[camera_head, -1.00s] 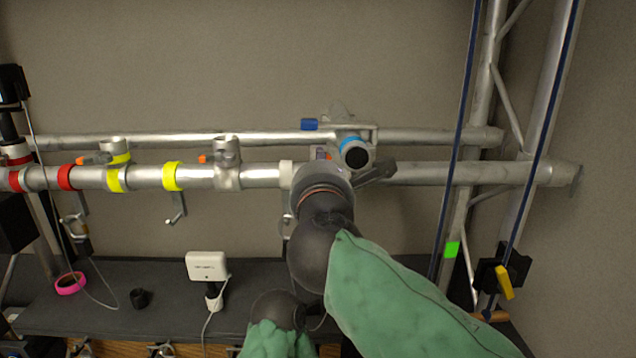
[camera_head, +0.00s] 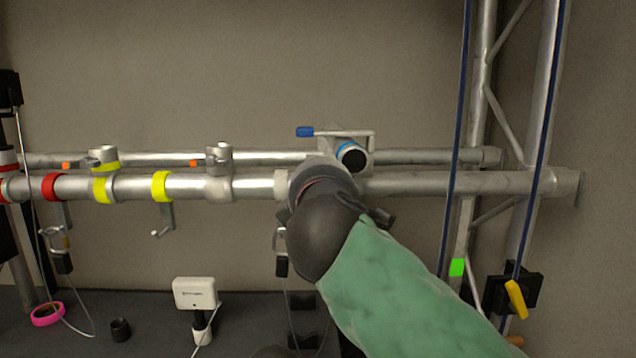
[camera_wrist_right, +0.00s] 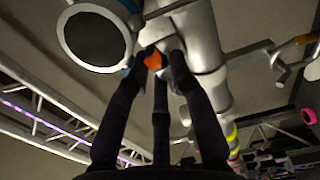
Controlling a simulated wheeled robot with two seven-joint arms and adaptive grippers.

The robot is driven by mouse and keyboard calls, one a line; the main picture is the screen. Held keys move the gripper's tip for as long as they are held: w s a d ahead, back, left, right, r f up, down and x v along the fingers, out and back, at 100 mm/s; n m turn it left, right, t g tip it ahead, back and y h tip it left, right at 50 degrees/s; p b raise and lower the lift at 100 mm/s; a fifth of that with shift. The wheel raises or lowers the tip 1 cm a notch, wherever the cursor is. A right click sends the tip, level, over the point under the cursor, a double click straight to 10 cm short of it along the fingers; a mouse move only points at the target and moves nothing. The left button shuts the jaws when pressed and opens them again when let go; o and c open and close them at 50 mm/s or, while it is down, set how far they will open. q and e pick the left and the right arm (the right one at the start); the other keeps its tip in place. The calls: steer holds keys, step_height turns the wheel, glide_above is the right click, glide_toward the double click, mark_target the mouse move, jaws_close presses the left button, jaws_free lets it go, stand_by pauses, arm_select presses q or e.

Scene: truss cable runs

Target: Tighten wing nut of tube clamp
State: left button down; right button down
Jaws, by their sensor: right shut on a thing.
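In the right wrist view, the fingers of my right gripper (camera_wrist_right: 160,62) are closed around a small orange-tipped part, seemingly the wing nut (camera_wrist_right: 153,59), beside the silver tube (camera_wrist_right: 205,50). In the head view, my dark wrist and green sleeve cover the gripper and most of the clamp there. A silver tube clamp body (camera_head: 328,143) shows above my wrist on the truss tubes. Beside it is a dark-faced cylinder with a blue ring (camera_head: 351,155); it fills the upper left of the wrist view (camera_wrist_right: 94,38).
Two tube clamps (camera_head: 219,160) (camera_head: 103,158) with orange tips sit to the left. Red and yellow bands (camera_head: 161,186) mark the front tube. A blue-handled lever (camera_head: 305,131) sticks out above the clamp. Blue cables (camera_head: 457,140) hang at right. A white box (camera_head: 195,293) stands below.

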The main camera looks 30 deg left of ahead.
steer(key=shift+m+b, duration=0.35)
steer(key=shift+m, duration=0.35)
steer(key=c, duration=1.1)
jaws_free()
